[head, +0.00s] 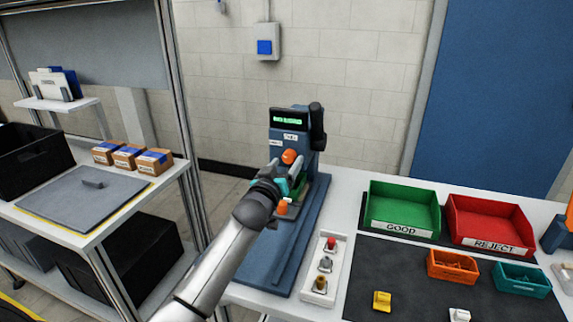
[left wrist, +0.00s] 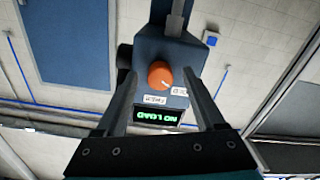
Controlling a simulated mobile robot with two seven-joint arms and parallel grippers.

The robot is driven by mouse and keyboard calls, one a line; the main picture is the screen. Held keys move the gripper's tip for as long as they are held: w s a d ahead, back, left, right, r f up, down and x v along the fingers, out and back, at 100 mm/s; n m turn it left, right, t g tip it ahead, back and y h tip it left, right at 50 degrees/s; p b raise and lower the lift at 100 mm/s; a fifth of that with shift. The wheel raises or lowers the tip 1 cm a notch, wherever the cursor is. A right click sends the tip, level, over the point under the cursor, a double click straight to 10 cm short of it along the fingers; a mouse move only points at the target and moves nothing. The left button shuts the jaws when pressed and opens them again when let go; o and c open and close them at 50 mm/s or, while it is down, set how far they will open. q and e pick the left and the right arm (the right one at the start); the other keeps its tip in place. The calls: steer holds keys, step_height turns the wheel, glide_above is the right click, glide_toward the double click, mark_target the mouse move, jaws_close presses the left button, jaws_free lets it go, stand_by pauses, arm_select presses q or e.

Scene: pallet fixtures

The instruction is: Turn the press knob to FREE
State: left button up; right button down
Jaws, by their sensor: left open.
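The press (head: 296,128) is a dark blue column at the back of the white bench. Its orange knob (head: 289,156) is on the front face, below a green-lit display (head: 289,121). In the left wrist view the press is upside down; the knob (left wrist: 159,74) has a pale mark toward a small white label (left wrist: 180,91). A second label (left wrist: 154,99) is beside it, and the display (left wrist: 158,116) reads NO LOAD. My left gripper (head: 287,172) is open in front of the press. In the wrist view its fingers flank the knob; contact cannot be told. My right gripper is out of view.
A control strip (head: 324,272) with a red button stands right of the press base. The green GOOD bin (head: 402,208) and red REJECT bin (head: 489,221) are farther right. A shelf rack (head: 165,90) stands left. My left arm crosses the bench front.

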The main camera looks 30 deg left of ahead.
arm_select(q)
steer(key=shift+w, duration=0.35)
jaws_close()
stand_by(0.5)
